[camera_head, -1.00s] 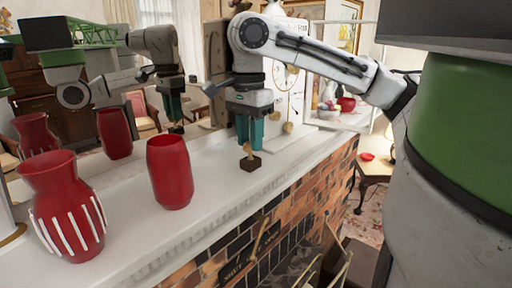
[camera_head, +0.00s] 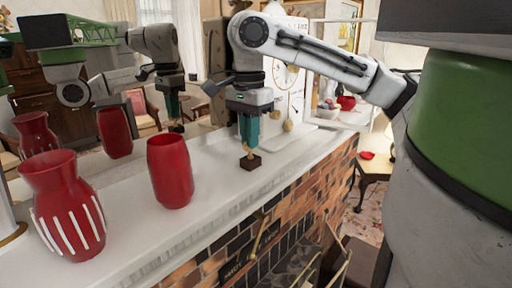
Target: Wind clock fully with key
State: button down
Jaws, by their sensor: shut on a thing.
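The clock (camera_head: 297,80) stands on the white mantel behind my gripper. It has a pale face with gold trim and hanging brass pieces, and my arm covers part of it. The small brass key (camera_head: 248,152) stands upright in a dark block (camera_head: 250,163) on the mantel, in front of the clock. My gripper (camera_head: 249,143) points straight down over the block. Its teal fingers are shut on the top of the key, which they mostly hide. The key's lower part still meets the block.
A plain red vase (camera_head: 170,172) and a red vase with white stripes (camera_head: 67,210) stand on the mantel (camera_head: 215,182) to the left. A mirror behind repeats the vases and my arm. The brick fireplace drops away below the mantel's front edge.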

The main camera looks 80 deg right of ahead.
jog(key=shift+r+p, duration=1.55)
jog(key=shift+p, duration=0.2)
jog(key=shift+r+p, duration=0.5)
jog(key=shift+p, duration=0.05)
jog(key=shift+f, duration=0.15)
